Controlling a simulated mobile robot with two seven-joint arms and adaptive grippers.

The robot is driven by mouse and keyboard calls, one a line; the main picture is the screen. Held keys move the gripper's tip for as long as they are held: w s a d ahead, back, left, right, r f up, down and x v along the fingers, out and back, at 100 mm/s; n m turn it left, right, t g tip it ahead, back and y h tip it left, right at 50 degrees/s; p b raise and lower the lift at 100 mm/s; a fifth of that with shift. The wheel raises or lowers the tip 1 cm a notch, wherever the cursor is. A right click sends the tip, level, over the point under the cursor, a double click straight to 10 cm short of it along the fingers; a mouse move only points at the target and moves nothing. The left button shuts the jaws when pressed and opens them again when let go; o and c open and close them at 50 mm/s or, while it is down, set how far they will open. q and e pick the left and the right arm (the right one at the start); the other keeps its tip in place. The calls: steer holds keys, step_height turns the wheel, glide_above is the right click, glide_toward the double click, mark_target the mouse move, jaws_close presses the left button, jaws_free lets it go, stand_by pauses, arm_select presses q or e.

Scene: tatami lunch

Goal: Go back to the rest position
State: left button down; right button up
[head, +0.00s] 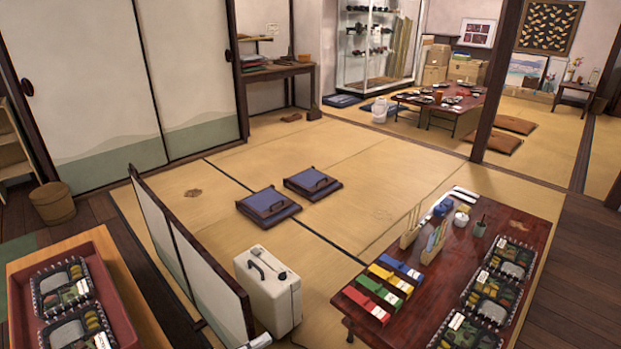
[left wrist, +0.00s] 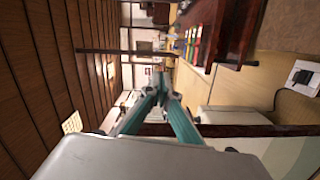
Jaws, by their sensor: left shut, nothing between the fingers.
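My left gripper shows in the left wrist view (left wrist: 163,88) with its two teal fingers drawn together and nothing between them. In the head view only a small pale part at the bottom edge, below the white case, looks like my left gripper (head: 258,342); its fingers cannot be made out there. It touches no object that I can see. My right gripper is in neither view.
A white case (head: 268,292) stands beside a low folding screen (head: 185,250). A red-brown table (head: 450,275) with lunch boxes and coloured packs is at right. A red tray (head: 105,262) with lunch boxes is at left. Two dark cushions (head: 268,202) lie on open tatami.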

arm_select(q)
steer(key=a+r+m+t+y+p, duration=0.3)
steer(key=a+r+m+y+p, duration=0.1)
steer(key=a+y, duration=0.45)
steer(key=s+a+m+g+y+p, duration=0.5)
steer(key=s+a, duration=0.4)
steer(key=s, duration=0.5)
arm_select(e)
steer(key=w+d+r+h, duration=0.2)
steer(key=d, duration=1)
arm_select(q)
steer(key=s+d+r+m+t+h, duration=0.1)
steer(key=s+d+r+h, duration=0.1)
steer(key=s+d, duration=0.8)
steer(key=s+r, duration=0.1)
steer(key=s, duration=0.3)
steer(key=shift+s+d+r+t+p, duration=0.2)
steer(key=shift+s+d+t+p, duration=0.1)
steer(key=shift+s+d+p, duration=0.1)
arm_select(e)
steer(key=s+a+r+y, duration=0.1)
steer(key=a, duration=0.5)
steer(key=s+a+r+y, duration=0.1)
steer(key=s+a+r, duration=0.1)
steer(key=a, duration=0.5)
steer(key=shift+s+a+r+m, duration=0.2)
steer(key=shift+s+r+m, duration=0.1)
